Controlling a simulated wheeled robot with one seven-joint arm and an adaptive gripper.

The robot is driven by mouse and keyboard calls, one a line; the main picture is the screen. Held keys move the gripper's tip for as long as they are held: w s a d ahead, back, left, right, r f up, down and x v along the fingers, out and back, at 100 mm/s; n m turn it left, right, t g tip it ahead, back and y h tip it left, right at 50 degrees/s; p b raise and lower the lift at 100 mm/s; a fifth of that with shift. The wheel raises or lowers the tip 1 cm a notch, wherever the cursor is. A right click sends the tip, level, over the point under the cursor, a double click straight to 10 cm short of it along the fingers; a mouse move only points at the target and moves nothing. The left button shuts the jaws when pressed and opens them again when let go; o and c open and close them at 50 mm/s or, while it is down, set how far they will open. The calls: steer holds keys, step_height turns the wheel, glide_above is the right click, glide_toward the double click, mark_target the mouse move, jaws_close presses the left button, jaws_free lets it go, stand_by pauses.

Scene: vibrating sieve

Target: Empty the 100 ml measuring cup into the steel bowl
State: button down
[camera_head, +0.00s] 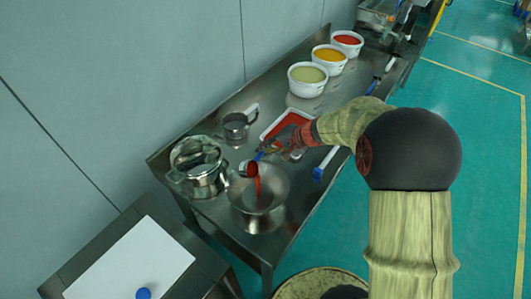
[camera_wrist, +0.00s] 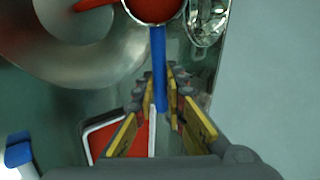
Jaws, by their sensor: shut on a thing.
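The measuring cup (camera_head: 252,170) is small and steel-coloured with a blue handle (camera_wrist: 159,65). My gripper (camera_head: 270,152) is shut on that handle; in the wrist view its fingers (camera_wrist: 165,95) close on both sides of it. The cup is tilted above the steel bowl (camera_head: 245,215), with red material inside it in the wrist view (camera_wrist: 152,8). A red stream (camera_head: 258,188) falls from the cup into the bowl. The bowl stands upright near the table's front corner and also shows in the wrist view (camera_wrist: 80,65). Its bottom is partly hidden by the stream.
A white-rimmed tray of red material (camera_head: 284,122) lies beyond my gripper. A blue-ended tool (camera_head: 320,172) lies right. White tubs (camera_head: 308,86) line the back.

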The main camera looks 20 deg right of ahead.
steer(key=shift+s+d+f+t+y+b, duration=0.2)
steer(key=shift+t+y+b, duration=0.3)
steer(key=shift+b, duration=1.85)
steer(key=shift+s+d+f+t+y+b, duration=0.1)
steer(key=shift+f+t+y+b, duration=0.35)
steer(key=shift+b, duration=1.9)
steer(key=shift+s+d+f+t+y+b, duration=0.1)
steer(key=shift+t+y+b, duration=0.4)
steer(key=shift+b, duration=1.85)
steer(key=shift+t+b, duration=0.35)
steer(key=shift+b, duration=0.35)
steer(key=shift+s+d+t+y, duration=0.1)
steer(key=shift+s+t+y, duration=0.05)
steer(key=shift+t+y, duration=0.35)
